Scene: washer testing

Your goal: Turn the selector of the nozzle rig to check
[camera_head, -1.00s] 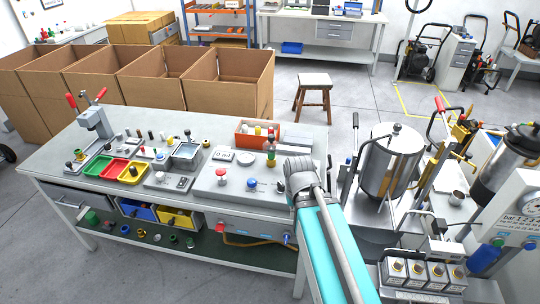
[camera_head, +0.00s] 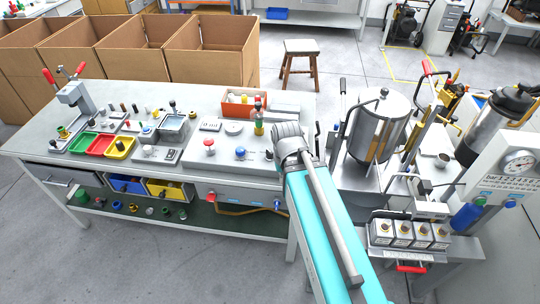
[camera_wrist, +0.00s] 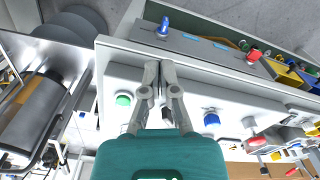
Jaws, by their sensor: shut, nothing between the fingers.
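The nozzle rig is a light grey panel box (camera_head: 225,158) on the bench. In the wrist view a blue knob (camera_wrist: 211,119) and a green knob (camera_wrist: 123,99) sit on either side of my gripper (camera_wrist: 160,68). The two fingers are together and empty, over the box near its front edge. They seem apart from both knobs. In the head view my arm hides the fingertips and the green knob. I cannot read any selector marking.
A steel tank (camera_head: 378,130) and a gauge panel (camera_head: 508,165) stand right of my arm. Red, green and yellow trays (camera_head: 119,148) lie left on the bench. An orange bin (camera_head: 238,108) is behind the rig. Blue and red knobs sit on the bench's lower front.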

